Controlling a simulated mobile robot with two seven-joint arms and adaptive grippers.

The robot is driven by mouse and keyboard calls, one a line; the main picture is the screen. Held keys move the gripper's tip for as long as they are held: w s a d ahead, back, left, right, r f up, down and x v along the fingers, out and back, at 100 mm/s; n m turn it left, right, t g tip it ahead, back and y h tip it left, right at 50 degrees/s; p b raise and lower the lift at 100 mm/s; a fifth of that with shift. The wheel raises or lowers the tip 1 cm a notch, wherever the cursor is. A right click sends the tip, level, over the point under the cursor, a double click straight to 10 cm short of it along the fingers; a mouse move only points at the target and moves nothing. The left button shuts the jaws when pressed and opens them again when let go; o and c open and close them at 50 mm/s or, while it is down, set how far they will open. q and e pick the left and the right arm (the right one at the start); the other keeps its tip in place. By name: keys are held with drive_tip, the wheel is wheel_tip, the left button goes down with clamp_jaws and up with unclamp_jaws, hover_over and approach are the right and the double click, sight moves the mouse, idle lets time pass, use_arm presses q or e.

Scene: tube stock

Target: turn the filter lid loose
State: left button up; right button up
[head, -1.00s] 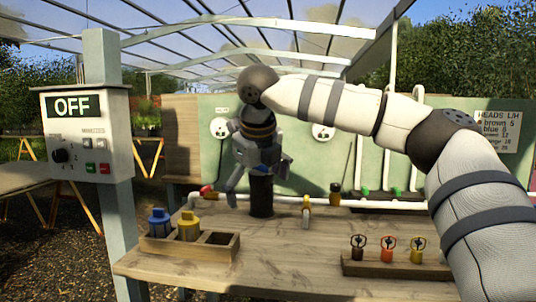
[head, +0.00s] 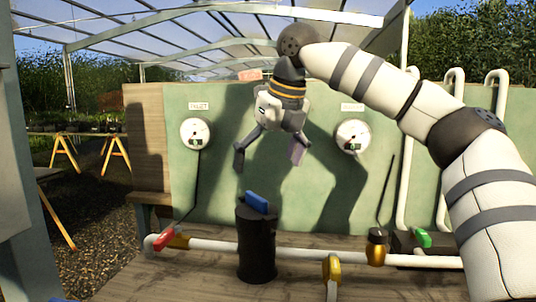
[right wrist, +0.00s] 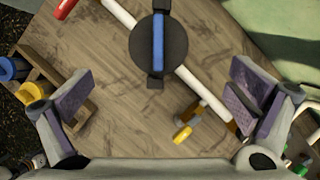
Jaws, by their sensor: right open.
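The filter is a black upright cylinder (head: 257,245) on the wooden bench, in line with a white pipe. Its round dark lid (right wrist: 172,48) carries a raised blue bar (head: 256,201), which also shows in the right wrist view (right wrist: 158,40). My right gripper (head: 269,158) hangs above the filter, pointing down, its fingers spread wide and empty. My left gripper is not in any view.
A red-handled valve (head: 166,239) and a yellow-handled valve (head: 332,270) sit on the white pipe (head: 215,244) either side of the filter. Two round gauges (head: 196,133) (head: 353,136) hang on the green back panel (head: 228,180). A wooden rack with blue and yellow pieces (right wrist: 30,92) stands at left.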

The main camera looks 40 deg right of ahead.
sight(256, 208)
drive_tip(key=x, duration=1.1)
drive_tip(key=shift+a+f, duration=0.1)
drive_tip(key=shift+f, duration=0.2)
drive_tip(key=c, duration=1.2)
drive_tip(key=n+y, duration=0.1)
drive_tip(key=n, duration=0.4)
drive_tip(key=shift+y, duration=0.4)
